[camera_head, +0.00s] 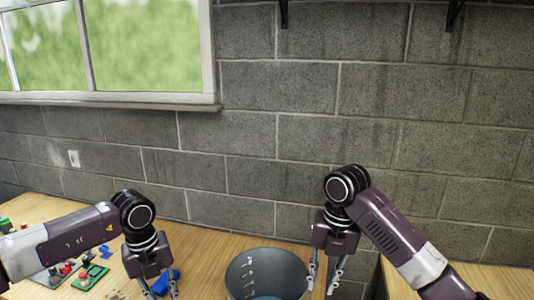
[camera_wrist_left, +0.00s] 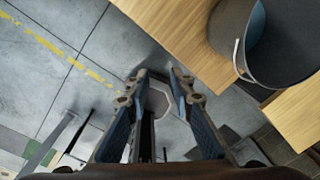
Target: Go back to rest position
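My left gripper (camera_head: 161,292) hangs over the wooden table at the left, fingers pointing down. My right gripper (camera_head: 323,289) hangs just right of the dark grey bucket (camera_head: 240,272). Its fingers are apart with nothing visible between them; the tips are near the lower frame edge. The bucket also shows in the left wrist view (camera_wrist_left: 228,38), at the upper right.
A blue piece (camera_head: 168,279) lies on the table (camera_head: 205,247) close to the left gripper. Several small coloured parts and a green board (camera_head: 90,277) lie at the far left. A grey block wall (camera_head: 300,135) with a window stands behind.

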